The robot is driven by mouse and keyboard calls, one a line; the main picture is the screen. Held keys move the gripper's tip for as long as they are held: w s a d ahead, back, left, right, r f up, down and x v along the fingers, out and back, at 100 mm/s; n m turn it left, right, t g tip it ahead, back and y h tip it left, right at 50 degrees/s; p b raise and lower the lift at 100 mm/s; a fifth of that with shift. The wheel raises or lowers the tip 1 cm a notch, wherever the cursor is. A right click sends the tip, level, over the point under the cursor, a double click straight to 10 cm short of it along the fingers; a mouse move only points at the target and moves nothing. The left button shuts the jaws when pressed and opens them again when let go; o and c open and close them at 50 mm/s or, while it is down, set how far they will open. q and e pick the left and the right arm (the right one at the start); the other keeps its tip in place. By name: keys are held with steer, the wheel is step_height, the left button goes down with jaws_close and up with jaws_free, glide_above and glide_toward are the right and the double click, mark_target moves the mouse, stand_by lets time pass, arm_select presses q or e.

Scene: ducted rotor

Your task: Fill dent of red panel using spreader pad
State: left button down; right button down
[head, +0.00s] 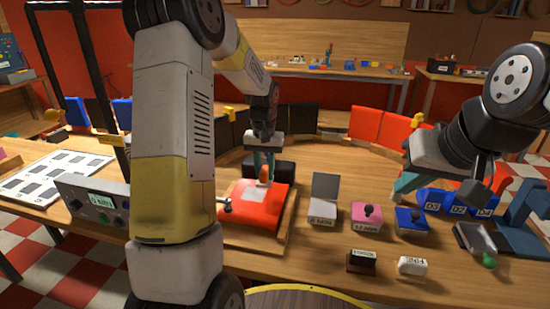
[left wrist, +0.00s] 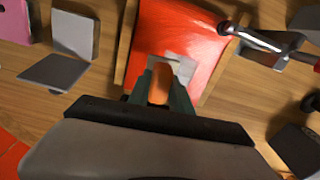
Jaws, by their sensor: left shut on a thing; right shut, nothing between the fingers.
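The red panel (head: 262,212) lies on a wooden stand (head: 288,235) at the middle of the bench and also shows in the left wrist view (left wrist: 165,30). A pale grey square patch (head: 252,190) marks its upper face; it also shows in the left wrist view (left wrist: 186,66). My left gripper (head: 266,180) is shut on an orange piece (left wrist: 160,84), seemingly the spreader pad, over the patch's edge. I cannot tell if the pad touches the panel. My right gripper (head: 402,186) is shut and empty, above the bench at the right.
A metal rod tool (head: 225,204) reaches the panel's left edge. An open grey box (head: 323,200), a pink box (head: 366,216) and a blue box (head: 410,221) stand right of the panel. Blue bins (head: 455,202) are further right. A control box (head: 95,202) stands left.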

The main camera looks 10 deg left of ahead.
arm_select(q)
steer(key=shift+r, duration=1.3)
steer(key=shift+s+f, duration=0.1)
